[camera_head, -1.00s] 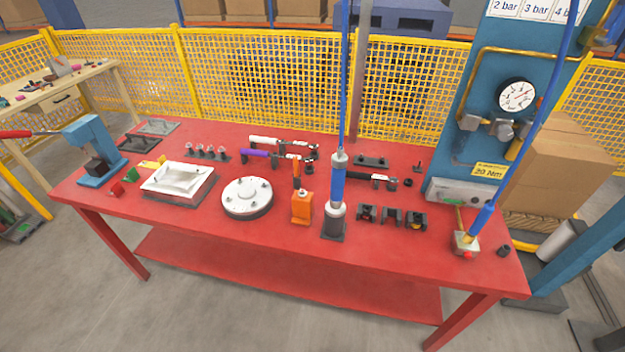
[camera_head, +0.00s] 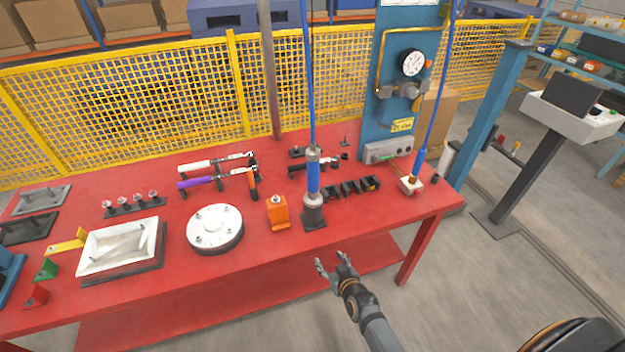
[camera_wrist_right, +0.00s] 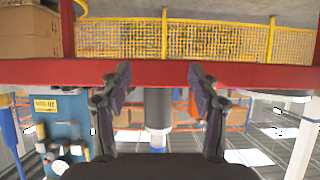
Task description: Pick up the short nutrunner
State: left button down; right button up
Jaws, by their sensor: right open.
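An upright tool with a blue middle and grey ends (camera_head: 313,178) stands in a dark holder on the red table, with a blue hose above it. A second blue-hosed piece (camera_head: 419,161) leans at a small metal block at the table's right end. I cannot tell for certain which is the short nutrunner. My right gripper (camera_head: 332,260) is open and empty, in front of the table's front edge and apart from the upright tool. In the right wrist view, which is upside down, a grey cylinder (camera_wrist_right: 158,108) shows between the open fingers (camera_wrist_right: 160,76). My left gripper is not seen.
The red table (camera_head: 270,252) also holds an orange block (camera_head: 278,213), a white round flange (camera_head: 214,227), a white tray (camera_head: 120,247), hand tools with purple (camera_head: 196,182) and white handles, and black holders (camera_head: 352,187). A blue gauge panel (camera_head: 383,125) stands behind right.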

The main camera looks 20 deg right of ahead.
jog(key=w+r+t, duration=0.2)
jog(key=w+r, duration=0.2)
jog(key=r, duration=0.7)
jog(key=t, duration=0.4)
send_near(315, 169)
jog(key=w, duration=0.3)
jog(key=w+p, duration=0.1)
jog(key=w+f+p, duration=0.1)
jog(key=w, duration=0.1)
jog(key=shift+w+a, duration=0.2)
jog(key=shift+w, duration=0.15)
jog(key=shift+w+r, duration=0.1)
jog(key=shift+w, duration=0.05)
jog(key=shift+w+d+r+p, duration=0.1)
jog(key=shift+w+r+p, duration=0.15)
jog(key=shift+w+p, duration=0.25)
jog(key=shift+w+r+p, duration=0.3)
jog(key=shift+w+p, duration=0.05)
jog(key=shift+w, duration=0.3)
jog(key=w, duration=0.2)
jog(key=shift+w+f, duration=0.35)
jog(key=shift+s+r, duration=0.1)
jog(key=shift+s, duration=0.1)
jog(key=shift+c, duration=1.3)
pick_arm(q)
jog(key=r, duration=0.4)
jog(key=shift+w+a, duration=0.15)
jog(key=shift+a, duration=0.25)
pick_arm(e)
grip_shut()
